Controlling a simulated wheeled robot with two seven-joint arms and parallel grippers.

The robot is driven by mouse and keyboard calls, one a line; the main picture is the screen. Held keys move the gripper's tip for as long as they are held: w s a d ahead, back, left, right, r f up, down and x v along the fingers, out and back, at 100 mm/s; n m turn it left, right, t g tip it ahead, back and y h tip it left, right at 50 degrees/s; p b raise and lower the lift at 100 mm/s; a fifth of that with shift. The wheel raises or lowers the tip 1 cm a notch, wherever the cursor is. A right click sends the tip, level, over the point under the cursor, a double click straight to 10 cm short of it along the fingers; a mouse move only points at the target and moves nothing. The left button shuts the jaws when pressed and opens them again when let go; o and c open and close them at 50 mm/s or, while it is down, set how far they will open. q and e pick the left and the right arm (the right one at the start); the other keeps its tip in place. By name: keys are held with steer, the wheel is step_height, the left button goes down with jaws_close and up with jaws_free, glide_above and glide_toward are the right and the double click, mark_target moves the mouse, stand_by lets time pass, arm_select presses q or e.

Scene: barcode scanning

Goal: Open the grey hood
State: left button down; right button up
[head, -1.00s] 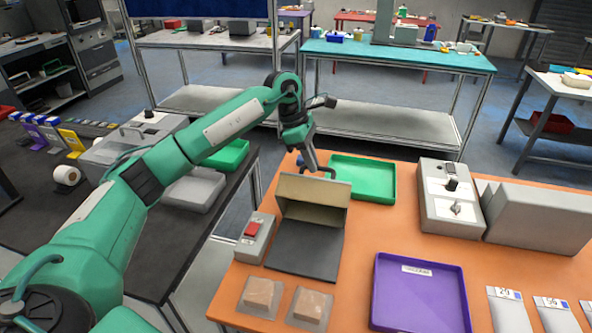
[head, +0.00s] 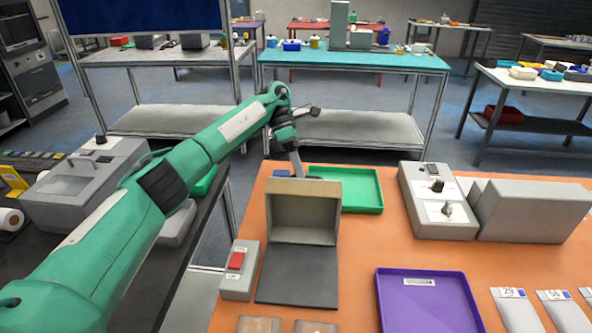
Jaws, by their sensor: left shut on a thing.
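The grey hood (head: 303,187) stands raised at the back of its dark grey base plate (head: 297,276) on the orange table. Its hollow beige inside faces me. My left gripper (head: 299,175) reaches down behind the hood's top edge and is shut on the hood. Its fingertips are mostly hidden behind the hood. My right gripper is out of view.
A grey box with a red switch (head: 237,261) stands left of the base plate. A green tray (head: 362,207) lies behind right, a purple tray (head: 428,317) front right. Grey machines (head: 436,222) stand at right. Orange table is bare between them.

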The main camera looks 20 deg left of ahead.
arm_select(q)
steer(key=shift+a+f, duration=0.15)
steer(key=shift+f, duration=0.45)
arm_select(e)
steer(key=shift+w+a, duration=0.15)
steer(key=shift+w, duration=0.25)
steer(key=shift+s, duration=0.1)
arm_select(q)
steer(key=c, duration=1.5)
jaws_free()
steer(key=shift+w+f, duration=0.1)
steer(key=shift+c, duration=0.2)
steer(key=shift+o, duration=0.4)
steer(key=shift+w+f, duration=0.1)
steer(key=shift+w, duration=0.15)
steer(key=shift+r, duration=0.35)
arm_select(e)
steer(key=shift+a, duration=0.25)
